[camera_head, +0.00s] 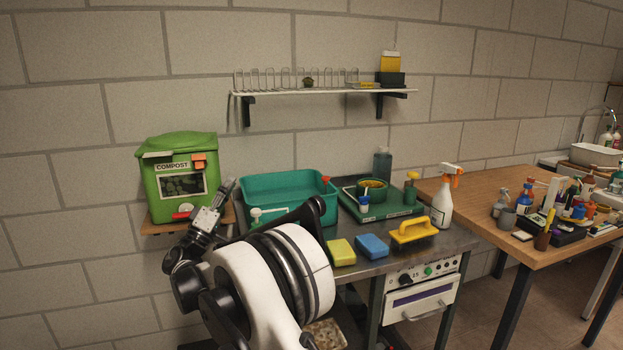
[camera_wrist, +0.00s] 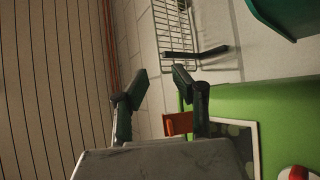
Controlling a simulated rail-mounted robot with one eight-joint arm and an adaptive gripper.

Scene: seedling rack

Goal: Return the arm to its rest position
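My gripper (camera_head: 231,184) is raised between the green compost bin and the teal tub, pointing up and to the right. In the wrist view its two dark fingers (camera_wrist: 160,76) stand apart, with only the wall visible between them, so it is open and empty. My white and black arm fills the lower middle of the head view and hides part of the bench.
A green compost bin (camera_head: 158,205) stands left on a small wooden shelf, close to my gripper. A teal tub (camera_head: 300,181), sponges (camera_head: 342,252) and a spray bottle (camera_head: 442,208) are on the bench. A wall shelf (camera_head: 310,92) is above.

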